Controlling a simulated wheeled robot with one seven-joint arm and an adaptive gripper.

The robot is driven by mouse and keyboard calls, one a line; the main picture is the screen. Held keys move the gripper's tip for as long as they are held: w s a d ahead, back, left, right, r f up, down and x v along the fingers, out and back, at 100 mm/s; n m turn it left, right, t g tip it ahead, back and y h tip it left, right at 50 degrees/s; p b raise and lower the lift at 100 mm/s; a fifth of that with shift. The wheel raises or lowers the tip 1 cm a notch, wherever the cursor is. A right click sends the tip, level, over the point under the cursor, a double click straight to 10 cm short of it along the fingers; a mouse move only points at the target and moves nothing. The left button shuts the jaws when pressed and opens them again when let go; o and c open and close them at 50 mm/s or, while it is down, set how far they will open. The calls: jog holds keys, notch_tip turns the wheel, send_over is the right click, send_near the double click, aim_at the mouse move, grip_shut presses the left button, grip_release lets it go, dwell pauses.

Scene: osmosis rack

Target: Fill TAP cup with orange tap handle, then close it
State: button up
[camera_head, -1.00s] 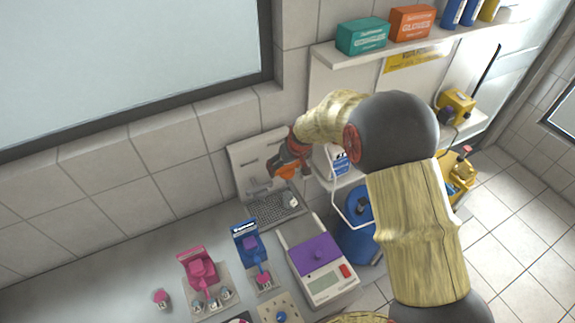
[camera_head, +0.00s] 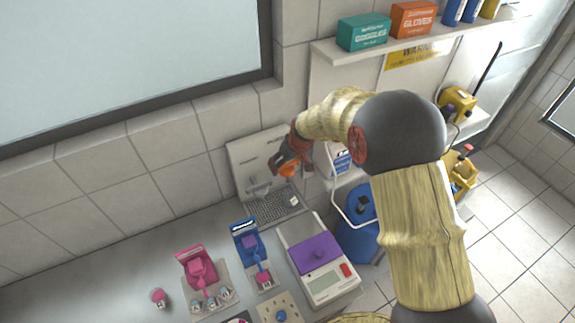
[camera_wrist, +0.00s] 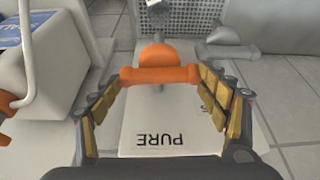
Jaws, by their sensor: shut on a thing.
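The orange tap handle (camera_wrist: 160,68) lies crosswise between the two fingers of my gripper (camera_wrist: 167,78) in the wrist view. My gripper is shut on the handle's ends. In the head view the orange handle (camera_head: 290,169) shows just below my gripper (camera_head: 288,163), in front of the white rack panel (camera_head: 243,160). A small pale cup (camera_head: 293,201) stands on the drip grate (camera_head: 270,207) below the handle. It also shows at the top of the wrist view (camera_wrist: 158,11). Its label and fill level cannot be read, and no water stream can be made out.
A grey tap handle (camera_head: 258,188) sits left of the orange one. A blue container (camera_head: 357,225) stands right of the counter. A shelf (camera_head: 385,52) with boxes hangs above.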

jog(key=shift+w+d+f+n+y+b, duration=0.15)
jog(key=shift+n+b, duration=0.4)
jog(key=shift+b, duration=0.8)
jog(key=shift+s+a+f+n+y+b, duration=0.1)
jog(key=shift+f+n+y+b, duration=0.3)
jog(key=shift+b, duration=0.95)
jog(key=n+b, duration=0.1)
jog(key=b, duration=0.1)
jog(key=n+g+b, duration=0.1)
jog(key=shift+d+r+n+b, duration=0.1)
jog(key=shift+r+n+b, duration=0.15)
jog(key=shift+n+b, duration=0.1)
jog(key=shift+w+r+n+g+y+b, duration=0.15)
jog(key=shift+n+g+y+b, duration=0.2)
jog(key=shift+n+b, duration=0.65)
jog(key=shift+s+r+n+g+y+b, duration=0.15)
jog(key=shift+n+g+b, duration=0.45)
jog(key=shift+n, duration=0.6)
jog(key=shift+w, duration=0.1)
jog(key=o, duration=1.2)
jog(key=shift+c, duration=0.2)
jog(key=shift+r, duration=0.1)
jog(key=v, duration=1.1)
jog(key=shift+d+r, duration=0.25)
jog(key=shift+d, duration=0.05)
